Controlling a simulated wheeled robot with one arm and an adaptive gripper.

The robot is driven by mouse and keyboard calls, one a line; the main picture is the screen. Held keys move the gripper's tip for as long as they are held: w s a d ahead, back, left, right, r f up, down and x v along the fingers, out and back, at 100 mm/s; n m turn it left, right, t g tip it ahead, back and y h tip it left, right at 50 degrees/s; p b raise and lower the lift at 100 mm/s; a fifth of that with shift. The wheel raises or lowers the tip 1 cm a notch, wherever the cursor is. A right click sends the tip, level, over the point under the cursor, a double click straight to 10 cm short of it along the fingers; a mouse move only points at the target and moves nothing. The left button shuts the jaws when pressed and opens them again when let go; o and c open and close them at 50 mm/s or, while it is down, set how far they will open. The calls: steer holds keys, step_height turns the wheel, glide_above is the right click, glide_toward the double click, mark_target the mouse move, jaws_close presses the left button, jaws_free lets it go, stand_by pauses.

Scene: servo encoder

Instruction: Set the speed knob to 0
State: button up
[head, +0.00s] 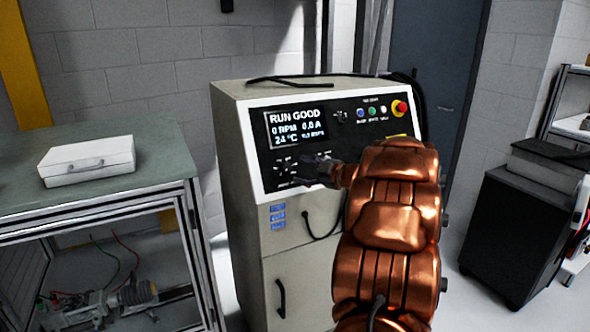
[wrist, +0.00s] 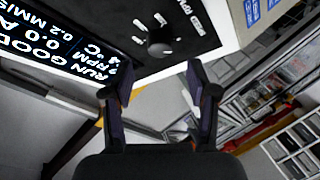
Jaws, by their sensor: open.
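The black round speed knob (wrist: 159,44) sits on the dark panel in the wrist view, with white marks around it. Which mark it points to cannot be told. In the head view the marked dial area (head: 287,166) is below the screen, and the knob itself is hard to make out there. My gripper (head: 320,168) is just right of that dial. In the wrist view my gripper (wrist: 150,82) is open and empty, its two fingers apart, with the knob beyond the gap between the tips. No contact with the knob is visible.
The screen (head: 295,127) reads RUN GOOD, 0 RPM, 0.0 A, 24 °C. A red stop button (head: 400,107) and small coloured buttons are at the panel's upper right. A green-topped bench (head: 150,155) with a white case (head: 87,160) stands left. A dark cabinet (head: 520,235) stands right.

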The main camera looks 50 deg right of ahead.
steer(key=s+r, duration=0.1)
steer(key=s, duration=0.5)
steer(key=shift+s+d, duration=0.2)
steer(key=shift+s, duration=0.05)
steer(key=shift+r, duration=0.1)
steer(key=w+r+m+h, duration=0.4)
steer(key=w+r+h, duration=0.1)
steer(key=w, duration=0.2)
steer(key=s+a+f+m+g+h, duration=0.2)
steer(key=a+m+g+h, duration=0.25)
steer(key=a, duration=0.25)
steer(key=s+a+f+m+g+y, duration=0.1)
steer(key=s+a+f+g+y, duration=0.15)
steer(key=s+a+f, duration=0.35)
steer(key=s+a+f+m+g+y, duration=0.1)
steer(key=s+a+f+g, duration=0.15)
steer(key=a, duration=0.55)
steer(key=s+a+f+m+g+y, duration=0.1)
steer(key=s+a+f+g, duration=0.3)
steer(key=a, duration=0.4)
steer(key=s+a+f+g+y, duration=0.2)
steer(key=s+a, duration=0.6)
steer(key=s, duration=0.1)
steer(key=s+a+f+n+g+y, duration=0.1)
steer(key=s+a+f+g+y, duration=0.1)
steer(key=s+a, duration=0.6)
steer(key=shift+s+a, duration=0.15)
steer(key=shift+s, duration=0.85)
